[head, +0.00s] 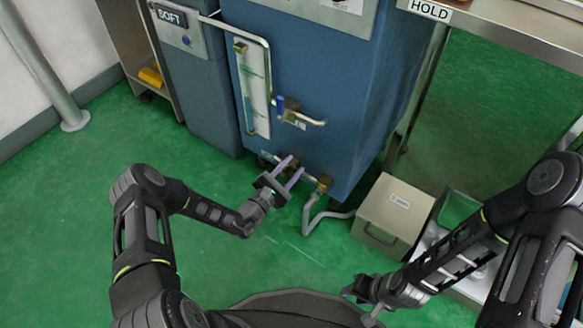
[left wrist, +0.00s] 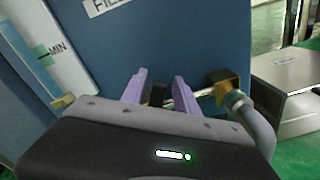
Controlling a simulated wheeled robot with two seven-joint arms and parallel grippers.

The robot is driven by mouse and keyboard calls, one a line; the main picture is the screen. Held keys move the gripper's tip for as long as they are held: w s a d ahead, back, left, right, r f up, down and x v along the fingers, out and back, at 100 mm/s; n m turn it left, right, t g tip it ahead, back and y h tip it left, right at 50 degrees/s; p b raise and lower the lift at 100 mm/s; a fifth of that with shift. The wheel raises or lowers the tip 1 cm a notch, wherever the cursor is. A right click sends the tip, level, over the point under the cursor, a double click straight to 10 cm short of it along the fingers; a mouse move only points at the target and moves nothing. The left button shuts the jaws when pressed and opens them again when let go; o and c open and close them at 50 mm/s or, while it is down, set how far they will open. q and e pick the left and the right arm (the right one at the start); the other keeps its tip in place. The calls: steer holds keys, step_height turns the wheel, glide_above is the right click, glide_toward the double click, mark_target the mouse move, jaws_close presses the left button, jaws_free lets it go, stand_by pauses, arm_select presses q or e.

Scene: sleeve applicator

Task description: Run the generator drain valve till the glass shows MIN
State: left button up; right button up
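The sight glass (head: 252,88) is a tall pale panel on the front of the blue generator cabinet (head: 320,75). In the left wrist view its MIN label (left wrist: 57,48) shows beside a green mark; I cannot read the liquid level clearly. The drain valve's brass fitting (head: 324,183) sits low on the cabinet, with a grey hose leading from it; the fitting also shows in the left wrist view (left wrist: 225,88). My left gripper (head: 292,168) is open, its purple fingers apart around or just before a dark part (left wrist: 157,95) of the drain line; contact is unclear. My right gripper (head: 368,300) is low in front, its fingers unclear.
A blue-handled valve (head: 280,105) stands above the drain. A beige box (head: 393,214) sits on the floor right of the hose, beside a metal tray (head: 432,238). A steel table marked HOLD (head: 430,10) is at upper right. Green floor is clear at left.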

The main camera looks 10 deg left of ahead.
arm_select(q)
steer(key=shift+s+a+r, duration=0.1)
steer(key=shift+s+a, duration=0.1)
steer(key=shift+s, duration=0.2)
steer(key=p+v, duration=0.2)
steer(key=v, duration=0.5)
steer(key=shift+d+p, duration=0.1)
steer(key=shift+p, duration=0.3)
